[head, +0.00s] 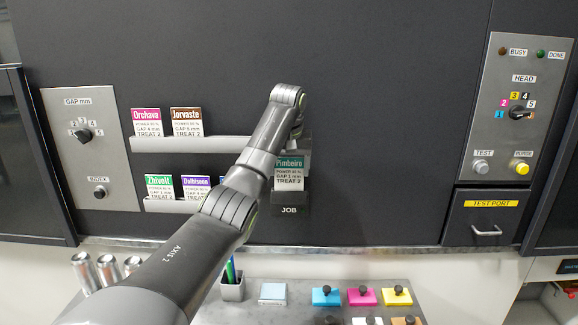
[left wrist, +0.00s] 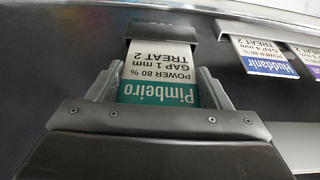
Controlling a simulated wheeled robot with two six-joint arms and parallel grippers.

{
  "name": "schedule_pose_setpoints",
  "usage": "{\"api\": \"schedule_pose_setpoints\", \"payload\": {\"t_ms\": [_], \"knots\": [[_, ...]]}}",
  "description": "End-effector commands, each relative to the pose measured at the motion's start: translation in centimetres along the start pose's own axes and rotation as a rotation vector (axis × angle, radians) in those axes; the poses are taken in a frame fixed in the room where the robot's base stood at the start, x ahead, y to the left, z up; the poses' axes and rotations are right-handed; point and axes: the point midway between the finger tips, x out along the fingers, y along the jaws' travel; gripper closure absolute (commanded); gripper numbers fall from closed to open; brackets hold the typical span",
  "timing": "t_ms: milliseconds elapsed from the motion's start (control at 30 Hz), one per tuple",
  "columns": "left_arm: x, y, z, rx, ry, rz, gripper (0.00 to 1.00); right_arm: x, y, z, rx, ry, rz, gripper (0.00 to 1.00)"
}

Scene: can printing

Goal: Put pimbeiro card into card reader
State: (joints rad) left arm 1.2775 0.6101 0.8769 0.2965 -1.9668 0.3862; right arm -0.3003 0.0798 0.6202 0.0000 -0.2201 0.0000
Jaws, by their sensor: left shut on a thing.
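The Pimbeiro card (head: 289,178), white with a green title band, is upright at the dark JOB card reader (head: 289,211). In the left wrist view the card (left wrist: 158,68) appears upside down, and its far end meets the dark reader (left wrist: 164,32); how deep it sits there I cannot tell. My left gripper (left wrist: 157,84) is shut on the card at its green title end, one finger on each side. In the head view my left arm's end hides most of that gripper. My right gripper is not in view.
Card racks to the left hold Orchava (head: 146,121), Jorvaste (head: 186,121), Zhivolt (head: 159,186) and Dolbisen (head: 196,186) cards. A knob panel (head: 82,150) is at left, a HEAD control panel (head: 519,110) at right. A counter (head: 262,312) below holds a pen cup and colored blocks.

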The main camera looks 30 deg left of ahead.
Motion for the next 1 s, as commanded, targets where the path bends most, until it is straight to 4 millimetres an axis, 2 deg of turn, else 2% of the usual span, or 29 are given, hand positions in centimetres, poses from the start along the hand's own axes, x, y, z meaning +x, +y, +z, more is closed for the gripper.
{"api": "schedule_pose_setpoints", "payload": {"t_ms": [700,733,900,1000], "knots": [[1.8,0.0,0.5,0.0,0.0,0.0,0.5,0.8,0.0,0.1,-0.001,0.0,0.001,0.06],[1.8,0.0,0.5,0.0,0.0,0.0,0.27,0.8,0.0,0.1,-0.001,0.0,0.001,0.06],[1.7,0.0,0.5,0.0,0.0,0.0,0.04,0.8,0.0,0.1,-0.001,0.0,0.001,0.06],[1.7,0.0,0.5,0.0,0.0,0.0,0.03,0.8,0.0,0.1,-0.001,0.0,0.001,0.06]]}}
